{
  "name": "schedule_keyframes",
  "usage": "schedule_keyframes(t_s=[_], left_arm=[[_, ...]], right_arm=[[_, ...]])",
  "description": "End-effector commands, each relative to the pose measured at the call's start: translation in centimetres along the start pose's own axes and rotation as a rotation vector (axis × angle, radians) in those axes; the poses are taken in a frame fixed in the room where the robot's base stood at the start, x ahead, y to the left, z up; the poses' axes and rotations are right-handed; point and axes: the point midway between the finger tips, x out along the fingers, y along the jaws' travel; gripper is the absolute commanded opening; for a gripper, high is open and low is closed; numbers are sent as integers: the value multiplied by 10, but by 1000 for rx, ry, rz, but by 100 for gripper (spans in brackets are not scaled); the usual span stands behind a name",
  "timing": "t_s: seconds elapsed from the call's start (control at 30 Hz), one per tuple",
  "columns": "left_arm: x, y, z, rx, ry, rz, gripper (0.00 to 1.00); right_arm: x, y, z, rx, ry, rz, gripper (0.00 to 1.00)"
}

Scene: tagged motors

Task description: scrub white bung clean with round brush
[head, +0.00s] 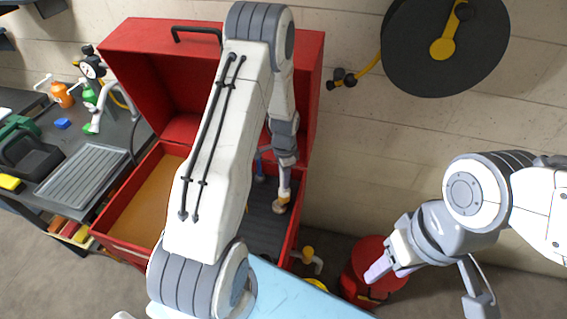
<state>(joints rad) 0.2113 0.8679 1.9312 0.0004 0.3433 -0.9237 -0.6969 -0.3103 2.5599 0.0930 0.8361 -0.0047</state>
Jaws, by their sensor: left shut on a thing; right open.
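My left arm reaches down into the open red parts washer (318,95). Its gripper (285,163) is small in the head view and is shut on a pale, slim item with a round tan end, which looks like the round brush (281,205). The tan end is low over the dark ribbed floor of the washer; I cannot tell whether it touches anything. I cannot make out the white bung; my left arm hides part of the basin. My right gripper (425,288) is open and empty at the lower right, outside the washer.
A blue part (260,170) stands inside the washer beside the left gripper. A red drum (372,268) stands right of the washer, below a black wall reel (445,40). A bench (122,135) with a grey ribbed tray (82,175) is at left. A light blue surface (290,295) lies in front.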

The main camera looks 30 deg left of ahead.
Motion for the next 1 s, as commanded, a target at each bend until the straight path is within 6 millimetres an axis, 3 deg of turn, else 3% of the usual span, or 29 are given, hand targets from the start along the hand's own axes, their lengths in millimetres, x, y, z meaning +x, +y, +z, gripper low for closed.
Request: schedule_keyframes(t_s=[0.5,1.0], left_arm=[[-49,4,-8,13,0,-1,0],[-51,5,-9,14,0,0,0]], right_arm=[[-36,-3,-2,-3,0,0,53],[-37,-3,-2,-3,0,0,53]])
